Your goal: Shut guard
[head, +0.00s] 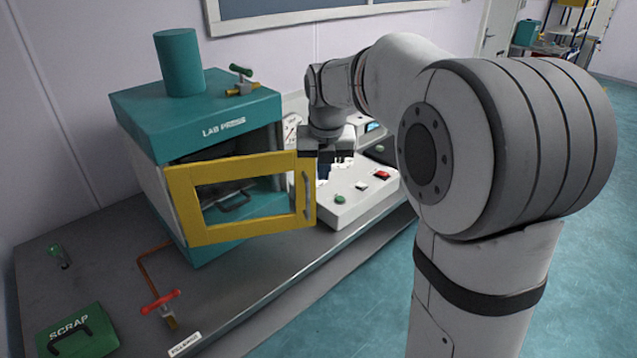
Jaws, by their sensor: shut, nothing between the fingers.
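The guard (240,232) is a yellow frame door with a clear window on the front of the teal lab press (190,122). It stands partly open, swung out from the press front, with the dark opening showing behind it. A grey handle (307,193) is on its right edge. My gripper (323,177) is shut and empty, pointing down just right of the guard's free edge, near the top of the handle. I cannot tell whether it touches the guard.
A white control box (352,205) with red and green buttons sits right of the guard, below my gripper. A red-handled valve (161,303) on a copper pipe and a green scrap box (77,332) are at the front left. The bench (250,280) is bare before the press.

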